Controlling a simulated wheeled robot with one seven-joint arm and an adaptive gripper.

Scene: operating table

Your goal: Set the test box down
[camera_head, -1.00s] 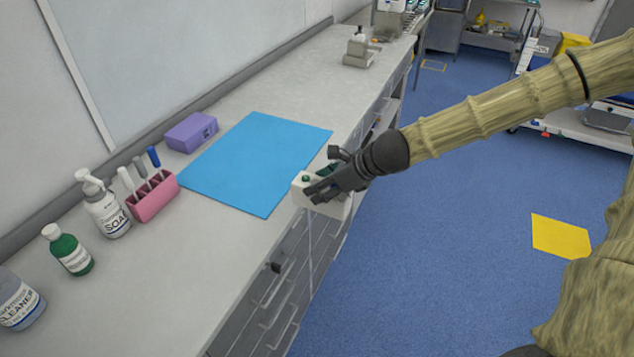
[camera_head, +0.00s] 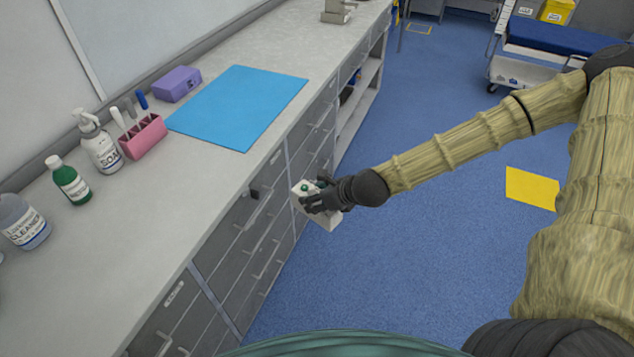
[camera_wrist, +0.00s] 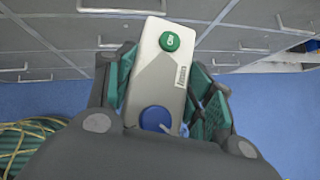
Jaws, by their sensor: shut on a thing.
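The test box (camera_head: 330,219) is a pale box with a green round button on its top. In the wrist view the test box (camera_wrist: 160,72) also shows a blue knob and sits between the two fingers. My gripper (camera_head: 318,198) is shut on it and holds it off the counter's front edge, beside the drawer fronts. In the wrist view my gripper (camera_wrist: 165,100) has teal-padded fingers on both sides of the box. A blue mat (camera_head: 240,105) lies flat and bare on the counter (camera_head: 190,200), up and left of the gripper.
A purple box (camera_head: 177,84), a pink holder (camera_head: 143,138) with several upright items, a soap bottle (camera_head: 98,143), a green bottle (camera_head: 68,181) and a cleaner bottle (camera_head: 22,222) line the wall side. The counter's front part is clear. A yellow floor patch (camera_head: 532,188) lies right.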

